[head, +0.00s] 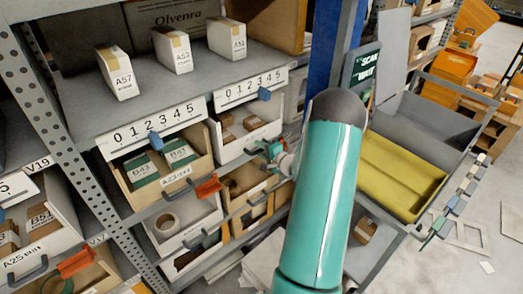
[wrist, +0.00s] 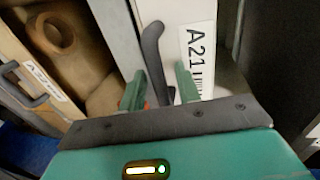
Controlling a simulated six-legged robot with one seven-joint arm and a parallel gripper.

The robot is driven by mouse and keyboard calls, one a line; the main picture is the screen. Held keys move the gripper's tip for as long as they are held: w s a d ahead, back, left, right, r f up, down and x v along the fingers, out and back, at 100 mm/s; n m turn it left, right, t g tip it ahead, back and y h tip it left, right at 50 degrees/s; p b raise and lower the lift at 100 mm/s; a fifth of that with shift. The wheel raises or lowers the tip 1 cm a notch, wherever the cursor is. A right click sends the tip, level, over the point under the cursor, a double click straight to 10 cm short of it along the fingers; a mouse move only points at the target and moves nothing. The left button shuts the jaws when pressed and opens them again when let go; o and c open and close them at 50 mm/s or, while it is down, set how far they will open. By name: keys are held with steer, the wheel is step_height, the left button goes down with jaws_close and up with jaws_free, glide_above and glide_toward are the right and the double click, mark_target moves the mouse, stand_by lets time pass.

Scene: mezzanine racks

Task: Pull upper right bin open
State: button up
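The upper right bin (head: 247,146) is a white bin holding small brown boxes, under the right number strip. In the wrist view its white front (wrist: 176,12) carries an A21 label (wrist: 197,60) and a dark bar handle (wrist: 153,52). My gripper (head: 270,151) is at the right side of this bin's front in the head view. In the wrist view my gripper (wrist: 160,90) has its two green fingers apart, one on each side of the handle. I see gaps beside the handle, and cannot tell whether either finger touches it.
Left of it is a wooden bin (head: 165,187) with green boxes. Lower bins with handles and orange tabs (head: 208,187) lie close below. A rack post (head: 345,35) and a yellow tray (head: 400,175) stand right. White cartons (head: 118,72) sit on the shelf above.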

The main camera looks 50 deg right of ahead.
jaws_close()
steer(key=shift+s, duration=0.1)
steer(key=f+v, duration=0.2)
steer(key=v, duration=1.1)
steer(key=s+f+v, duration=0.1)
steer(key=f+v, duration=0.2)
steer(key=v, duration=1)
steer(key=shift+a, duration=0.15)
steer(key=shift+s, duration=0.15)
jaws_free()
steer(key=v, duration=1.3)
steer(key=shift+s, duration=0.35)
